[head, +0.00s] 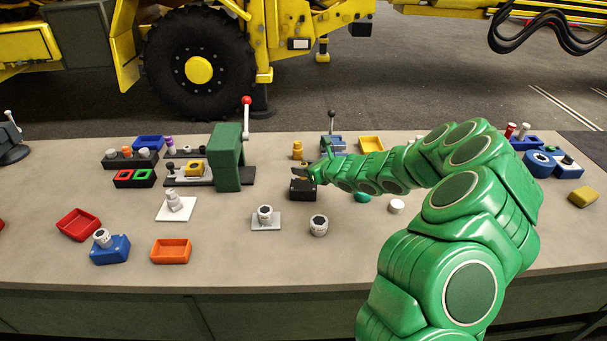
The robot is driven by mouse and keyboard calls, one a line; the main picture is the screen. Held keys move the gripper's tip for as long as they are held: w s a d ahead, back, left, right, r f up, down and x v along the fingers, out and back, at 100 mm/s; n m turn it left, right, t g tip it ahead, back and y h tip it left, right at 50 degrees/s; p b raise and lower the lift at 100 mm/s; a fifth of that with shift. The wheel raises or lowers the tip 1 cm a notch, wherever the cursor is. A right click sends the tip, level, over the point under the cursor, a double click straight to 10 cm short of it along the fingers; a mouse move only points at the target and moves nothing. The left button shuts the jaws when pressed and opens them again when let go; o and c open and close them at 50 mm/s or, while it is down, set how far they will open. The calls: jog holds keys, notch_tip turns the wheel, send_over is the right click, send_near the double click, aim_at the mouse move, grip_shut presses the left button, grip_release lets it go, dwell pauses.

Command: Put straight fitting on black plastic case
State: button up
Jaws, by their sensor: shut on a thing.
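A black plastic case (302,190), small and box-like, sits on the workbench near the middle. My gripper (303,173) reaches in from the right and is just above the top of this case. Its dark jaws are shut on a small part, which is mostly hidden between them. I cannot make out its shape, or whether it touches the case. I cannot pick out the straight fitting for sure in this view.
A white plate with a metal fitting (265,215) and a grey cylinder (318,225) stand in front of the case. A green press (227,157) stands to the left. A brass part (298,149) stands behind. The front of the bench (250,270) is clear.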

jog(key=shift+f, duration=1.15)
jog(key=shift+f, duration=0.15)
jog(key=o, duration=1.1)
jog(key=v, duration=1.2)
jog(key=shift+s, duration=0.1)
